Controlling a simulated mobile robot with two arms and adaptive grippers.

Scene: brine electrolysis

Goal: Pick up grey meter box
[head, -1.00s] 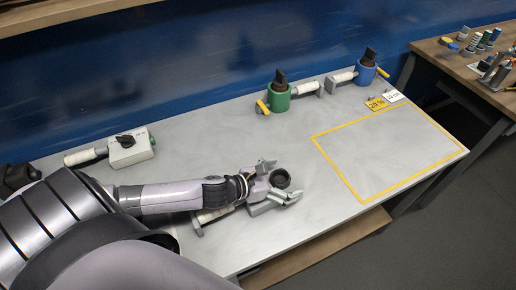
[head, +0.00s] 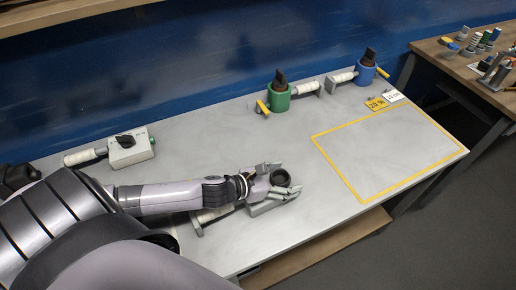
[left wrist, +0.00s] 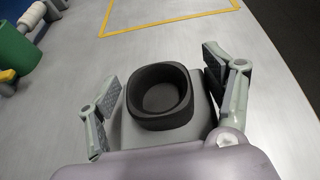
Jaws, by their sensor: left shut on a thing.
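The grey meter box (left wrist: 162,138) has a dark, rounded open ring (left wrist: 162,98) on top and sits between the fingers of my left gripper (left wrist: 165,105) in the left wrist view. In the head view, my left gripper (head: 285,180) is shut on it, one finger on either side, near the front middle of the bench. The dark ring shows there between the fingers; most of the grey body is hidden. The box appears upright; I cannot tell whether it touches the bench. My right gripper is not in view.
A yellow-outlined area (head: 317,140) on the grey bench is empty. A green holder (head: 279,98) and a blue holder (head: 366,73) stand along the back. A pale box with a black knob (head: 130,147) is at the left. Yellow and white labels (head: 376,103) lie behind the outline.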

